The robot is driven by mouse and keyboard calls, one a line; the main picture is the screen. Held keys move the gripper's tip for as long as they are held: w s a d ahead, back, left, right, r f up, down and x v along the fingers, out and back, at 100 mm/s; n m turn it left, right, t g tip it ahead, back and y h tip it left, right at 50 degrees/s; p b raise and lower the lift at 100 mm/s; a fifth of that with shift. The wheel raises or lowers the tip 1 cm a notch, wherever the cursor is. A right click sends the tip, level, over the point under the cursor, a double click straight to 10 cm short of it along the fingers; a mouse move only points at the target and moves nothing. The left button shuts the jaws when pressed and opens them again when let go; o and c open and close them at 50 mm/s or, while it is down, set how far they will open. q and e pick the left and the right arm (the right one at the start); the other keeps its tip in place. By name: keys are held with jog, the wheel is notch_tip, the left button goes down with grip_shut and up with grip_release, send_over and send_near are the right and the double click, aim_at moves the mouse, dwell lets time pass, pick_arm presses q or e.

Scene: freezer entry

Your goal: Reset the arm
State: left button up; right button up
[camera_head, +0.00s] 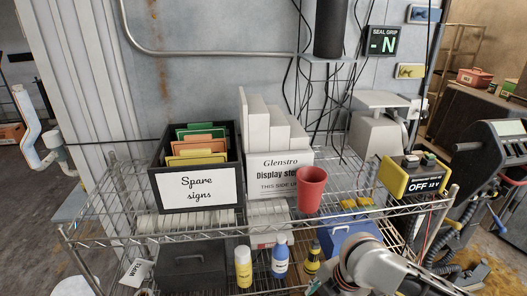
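Part of my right arm (365,262), pale with a dark joint ring, comes in at the bottom right, in front of the wire rack. Its gripper does not show clearly; the frame's lower edge cuts off the view there. No fingers of my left gripper show. A red cup (311,188) stands upright near the front edge of the rack's top shelf, apart from my arm.
The wire rack (345,212) holds a black "Spare signs" box (195,187), a white display box (280,180) and a yellow "OFF" control box (412,180). Bottles (280,257) stand below. Cables hang behind. A dark machine (490,155) stands right.

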jog(key=s+d+m+t+h, duration=0.3)
jog(key=s+d+m, duration=0.4)
jog(key=d, duration=0.4)
jog(key=s+d+m+t+h, duration=0.2)
jog(key=s+d+m+h, duration=0.25)
jog(key=d+m, duration=0.6)
jog(key=a+f+m+t+y, duration=0.2)
jog(key=a+f+y, duration=0.5)
jog(key=a+f, duration=0.7)
jog(key=shift+f+t, duration=0.6)
jog(key=shift+f, duration=0.05)
